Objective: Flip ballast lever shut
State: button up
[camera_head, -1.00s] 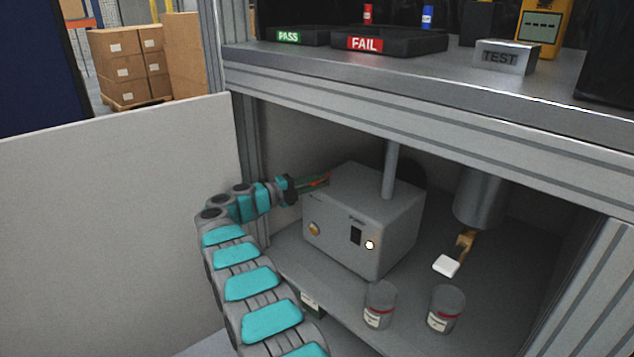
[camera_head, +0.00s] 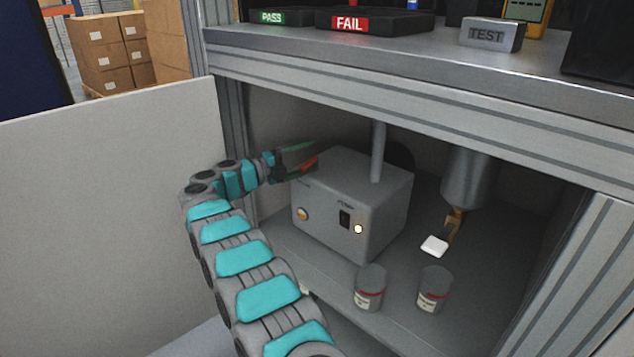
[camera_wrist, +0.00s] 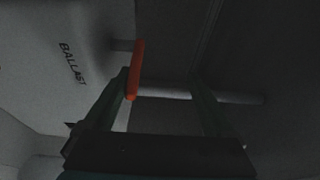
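The ballast lever (camera_wrist: 137,70) has an orange handle on a short grey stub beside the black word BALLAST on a grey box (camera_wrist: 75,25). In the head view the grey box (camera_head: 350,210) stands on the lower shelf, and the orange lever (camera_head: 304,165) shows at its left rear edge. My gripper (camera_wrist: 160,74) is open, with its dark green fingers apart. The lever is between them, close beside the left finger; whether they touch I cannot tell. In the head view my gripper (camera_head: 307,156) is at the box's left rear side, partly hiding the lever.
A grey post (camera_head: 378,150) rises from the box. Two labelled jars (camera_head: 370,290) (camera_head: 433,290) stand in front. The upper shelf edge (camera_head: 400,95) and a left panel (camera_head: 110,200) bound the space.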

jog(key=shift+o, duration=0.7)
jog(key=shift+s+d+r+b, duration=0.15)
jog(key=shift+s+r, duration=0.2)
jog(key=shift+s, duration=0.35)
jog(key=shift+s+d+r+b, duration=0.15)
jog(key=shift+s+r, duration=0.15)
jog(key=shift+s, duration=0.35)
jog(key=shift+s+d+r+b, duration=0.1)
jog(key=shift+s+d+b, duration=0.35)
jog(key=shift+s, duration=1.55)
jog(key=shift+s+d+r+b, duration=0.2)
jog(key=shift+s+d, duration=0.3)
jog(key=shift+s, duration=1.55)
jog(key=shift+s+d+r+b, duration=0.1)
jog(key=shift+s+d+b, duration=0.35)
jog(key=shift+s, duration=1.55)
jog(key=shift+c, duration=0.7)
